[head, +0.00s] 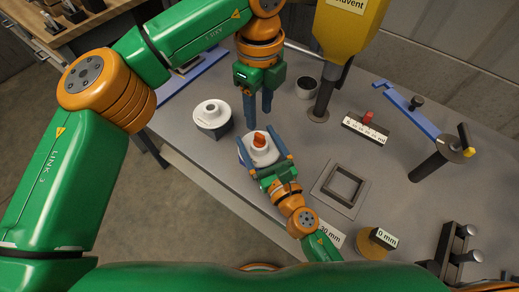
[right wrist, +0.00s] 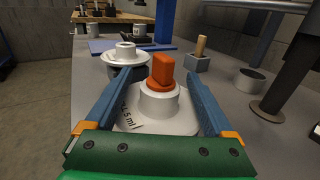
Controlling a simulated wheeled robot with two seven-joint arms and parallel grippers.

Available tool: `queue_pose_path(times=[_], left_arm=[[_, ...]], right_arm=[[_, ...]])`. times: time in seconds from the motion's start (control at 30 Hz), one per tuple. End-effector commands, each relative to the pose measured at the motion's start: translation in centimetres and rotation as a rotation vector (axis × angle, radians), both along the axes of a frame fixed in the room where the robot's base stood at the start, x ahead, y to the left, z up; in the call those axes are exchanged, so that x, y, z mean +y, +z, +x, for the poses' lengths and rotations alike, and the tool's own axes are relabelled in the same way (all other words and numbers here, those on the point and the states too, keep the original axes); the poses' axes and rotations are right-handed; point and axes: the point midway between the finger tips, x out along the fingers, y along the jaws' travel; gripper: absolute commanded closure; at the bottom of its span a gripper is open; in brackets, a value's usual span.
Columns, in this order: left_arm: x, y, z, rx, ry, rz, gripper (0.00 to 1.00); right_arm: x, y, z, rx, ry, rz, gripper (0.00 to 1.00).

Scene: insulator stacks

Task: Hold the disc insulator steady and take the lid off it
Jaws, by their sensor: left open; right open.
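The disc insulator (head: 262,156) is a white disc on the grey table, with an orange lid (head: 259,139) on its top. In the right wrist view the white disc (right wrist: 150,115) carries dark lettering and the orange lid (right wrist: 162,70) stands upright on its neck. My right gripper (head: 263,150) is open, its blue fingers on either side of the insulator; I cannot tell whether they touch it. My left gripper (head: 258,115) is open and empty, its fingers pointing down just beyond the lid and apart from it.
A second white disc piece (head: 211,110) sits on a dark base to the left. A yellow dispenser (head: 348,28) on a post and a dark cup (head: 306,87) stand behind. A square frame (head: 342,188) lies to the right. The table's front edge is close by.

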Motion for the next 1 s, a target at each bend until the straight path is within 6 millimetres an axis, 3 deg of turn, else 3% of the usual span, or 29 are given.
queue_pose_path(times=[0.23, 0.5, 0.57, 0.73, 0.8, 0.83, 0.93, 1.0], left_arm=[[0.0, 0.0, 0.0, 0.000, 0.000, 0.000, 0.50], [0.0, 0.0, 0.0, 0.000, 0.000, 0.000, 0.50], [0.0, 0.0, 0.0, 0.000, 0.000, 0.000, 0.50], [0.0, 0.0, 0.0, 0.000, -0.001, 0.000, 0.50], [-0.2, -0.2, -0.1, 0.006, -0.004, -0.009, 0.35], [-0.5, -0.5, -0.4, 0.019, -0.011, -0.023, 0.35], [-3.3, -2.3, -2.4, 0.119, -0.058, -0.164, 0.35], [-6.9, -3.8, -5.3, 0.256, -0.098, -0.370, 0.35]], right_arm=[[0.1, 0.0, 0.1, 0.001, 0.000, 0.000, 0.15], [0.1, 0.0, 0.1, 0.001, 0.000, 0.000, 0.88], [0.1, 0.0, 0.1, 0.001, 0.000, 0.000, 1.00], [0.1, 0.0, 0.1, 0.001, 0.000, 0.000, 1.00], [0.1, 0.0, 0.1, 0.001, 0.000, 0.000, 1.00], [0.1, 0.0, 0.1, 0.001, 0.000, 0.000, 1.00], [0.1, -0.1, 0.1, 0.001, 0.000, 0.000, 1.00], [0.1, -0.1, 0.1, 0.001, 0.000, 0.000, 1.00]])
